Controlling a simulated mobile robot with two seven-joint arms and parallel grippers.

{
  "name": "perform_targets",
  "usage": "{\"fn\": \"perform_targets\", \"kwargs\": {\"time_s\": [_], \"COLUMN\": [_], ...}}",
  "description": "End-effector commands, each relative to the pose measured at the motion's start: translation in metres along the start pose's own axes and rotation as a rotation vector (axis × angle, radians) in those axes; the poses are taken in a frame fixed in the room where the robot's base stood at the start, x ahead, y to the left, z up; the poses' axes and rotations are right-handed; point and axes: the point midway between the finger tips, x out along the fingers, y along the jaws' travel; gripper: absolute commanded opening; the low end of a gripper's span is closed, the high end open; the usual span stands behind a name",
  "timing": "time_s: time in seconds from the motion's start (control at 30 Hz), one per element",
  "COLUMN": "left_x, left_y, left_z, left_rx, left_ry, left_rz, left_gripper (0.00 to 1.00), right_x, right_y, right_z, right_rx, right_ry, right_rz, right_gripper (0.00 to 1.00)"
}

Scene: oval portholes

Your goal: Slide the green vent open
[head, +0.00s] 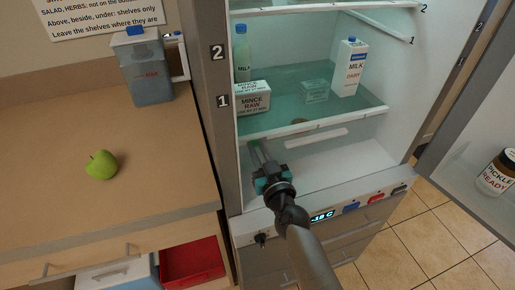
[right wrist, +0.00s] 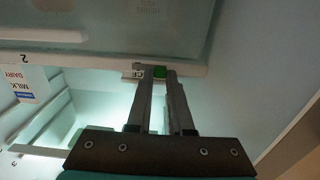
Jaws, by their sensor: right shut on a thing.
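The green vent slider (right wrist: 160,71) shows as a small green piece between the fingertips of my right gripper (right wrist: 158,76) in the right wrist view. It sits by a pale shelf edge, with a partly covered white label (right wrist: 132,75) beside it. My right gripper is shut on the green piece. In the head view my right gripper (head: 257,150) reaches into the open fridge, at the left side below the lower glass shelf; the green vent is hidden there. My left gripper is not in view.
The lower glass shelf (head: 315,124) holds a mince box (head: 253,98), a clear tub (head: 314,91), a milk carton (head: 348,68) and a bottle (head: 242,52). The open fridge door (head: 475,135) stands at right. A counter (head: 60,150) with a green apple (head: 101,165) lies left.

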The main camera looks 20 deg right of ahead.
Motion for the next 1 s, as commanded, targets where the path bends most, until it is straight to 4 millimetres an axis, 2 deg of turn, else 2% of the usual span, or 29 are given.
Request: {"fn": "perform_targets", "kwargs": {"time_s": [0.63, 1.0], "left_x": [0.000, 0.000], "left_y": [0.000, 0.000], "left_z": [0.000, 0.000], "left_rx": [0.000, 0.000], "left_ry": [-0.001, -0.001], "left_rz": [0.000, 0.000], "left_gripper": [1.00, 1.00], "right_x": [0.000, 0.000], "right_y": [0.001, 0.034], "right_z": [0.001, 0.001], "right_rx": [-0.001, -0.003], "right_ry": [-0.001, 0.000], "right_rz": [0.000, 0.000], "right_gripper": [0.00, 0.00]}}
